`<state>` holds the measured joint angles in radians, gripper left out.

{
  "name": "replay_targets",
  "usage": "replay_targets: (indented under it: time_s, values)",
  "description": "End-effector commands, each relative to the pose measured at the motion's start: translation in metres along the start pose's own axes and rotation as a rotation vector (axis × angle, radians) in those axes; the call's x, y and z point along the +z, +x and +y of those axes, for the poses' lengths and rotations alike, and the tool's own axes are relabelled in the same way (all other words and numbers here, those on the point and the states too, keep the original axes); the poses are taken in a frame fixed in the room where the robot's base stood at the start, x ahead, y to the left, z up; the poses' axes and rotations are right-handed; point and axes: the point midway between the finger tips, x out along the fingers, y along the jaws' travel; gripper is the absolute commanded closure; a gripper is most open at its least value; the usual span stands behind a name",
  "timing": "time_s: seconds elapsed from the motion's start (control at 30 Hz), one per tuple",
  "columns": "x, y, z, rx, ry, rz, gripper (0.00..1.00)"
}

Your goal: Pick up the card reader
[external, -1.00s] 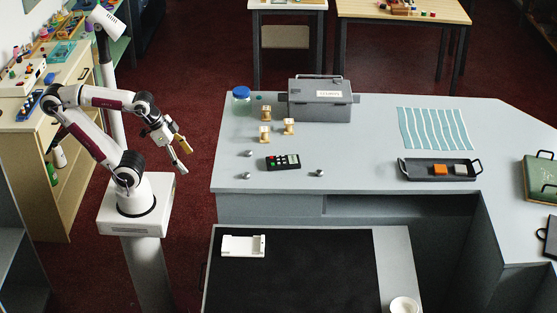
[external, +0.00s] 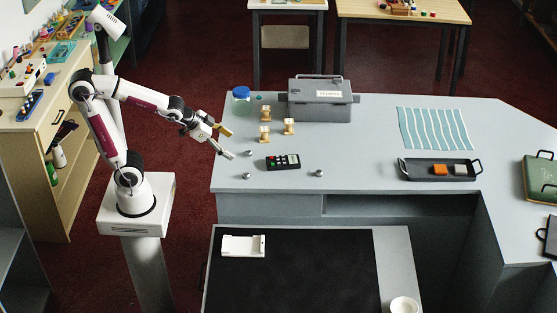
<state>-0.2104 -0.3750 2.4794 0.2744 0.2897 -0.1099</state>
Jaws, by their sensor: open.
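The card reader (external: 283,162) is a small dark device with coloured keys. It lies flat on the grey counter (external: 350,140), left of the middle. My gripper (external: 230,144) is open and empty. It hangs over the counter's left edge, left of the card reader and apart from it, with the fingers pointing right.
Small metal knobs stand beside the reader, one (external: 249,153) near my gripper and another (external: 319,173) to the right. Gold spools (external: 289,126), a blue-lidded jar (external: 241,98) and a grey box (external: 320,107) stand behind. A dark tray (external: 412,172) sits right, with clear counter before it.

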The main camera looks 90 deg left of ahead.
Motion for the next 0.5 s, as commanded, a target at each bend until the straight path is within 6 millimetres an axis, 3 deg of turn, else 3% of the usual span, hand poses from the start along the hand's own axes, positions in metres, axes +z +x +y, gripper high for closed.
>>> replay_targets:
  time_s: [0.5]
  values:
    - [-0.038, 0.088, -0.035, 0.002, 0.021, 0.164, 0.25]
